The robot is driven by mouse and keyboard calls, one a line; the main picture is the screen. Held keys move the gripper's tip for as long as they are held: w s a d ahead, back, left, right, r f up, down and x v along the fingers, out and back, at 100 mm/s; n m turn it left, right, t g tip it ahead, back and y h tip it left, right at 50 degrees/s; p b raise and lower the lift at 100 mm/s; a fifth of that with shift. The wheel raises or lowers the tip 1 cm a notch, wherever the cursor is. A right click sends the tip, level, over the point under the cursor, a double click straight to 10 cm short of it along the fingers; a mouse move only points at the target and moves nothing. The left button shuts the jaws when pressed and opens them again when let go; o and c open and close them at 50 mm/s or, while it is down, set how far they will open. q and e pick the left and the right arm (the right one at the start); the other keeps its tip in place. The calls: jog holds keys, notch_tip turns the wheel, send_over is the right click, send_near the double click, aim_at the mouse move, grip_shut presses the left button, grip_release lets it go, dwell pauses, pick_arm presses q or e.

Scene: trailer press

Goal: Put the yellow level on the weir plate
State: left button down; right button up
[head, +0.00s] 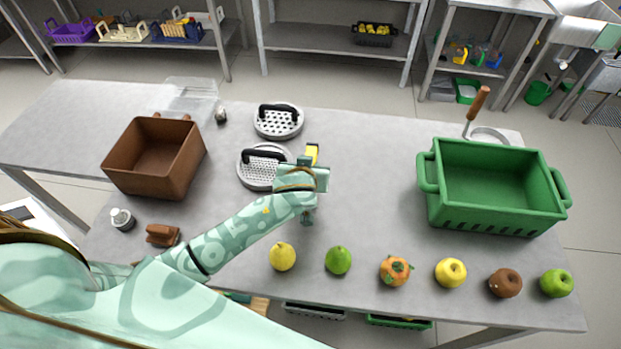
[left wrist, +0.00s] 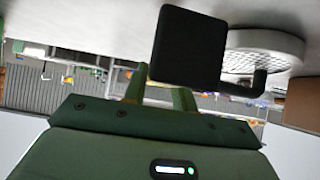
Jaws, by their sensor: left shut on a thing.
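The yellow level (head: 312,151) shows as a small yellow piece at the tip of my left gripper (head: 306,163); the gripper hides the rest. The gripper is shut on it, just right of the nearer grey perforated disc (head: 247,177), which has a black handle. A second disc (head: 293,129) with larger holes lies behind. I cannot tell which disc is the weir plate. In the left wrist view, a black block (left wrist: 188,48) covers a fingertip of the gripper (left wrist: 160,80), beside a perforated disc (left wrist: 262,42); I cannot tell what the block belongs to. My right gripper is out of view.
A brown box (head: 127,181) stands at left and a green crate (head: 500,217) at right. Several fruits, including a green lime (head: 338,260), line the front edge. The table between the discs and crate is clear.

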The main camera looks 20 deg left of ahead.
pick_arm(q)
jog(key=shift+w+a+f, duration=0.1)
jog(key=shift+w+f, duration=0.25)
jog(key=shift+f, duration=0.05)
jog(key=f, duration=0.1)
jog(key=f+b, duration=0.1)
jog(key=f, duration=0.1)
jog(key=shift+w+a+f+b, duration=0.1)
jog(key=shift+w+f+b, duration=0.05)
jog(key=shift+w+b, duration=0.15)
jog(key=shift+f, duration=0.15)
jog(key=shift+f, duration=0.15)
jog(key=c, duration=1.1)
grip_release()
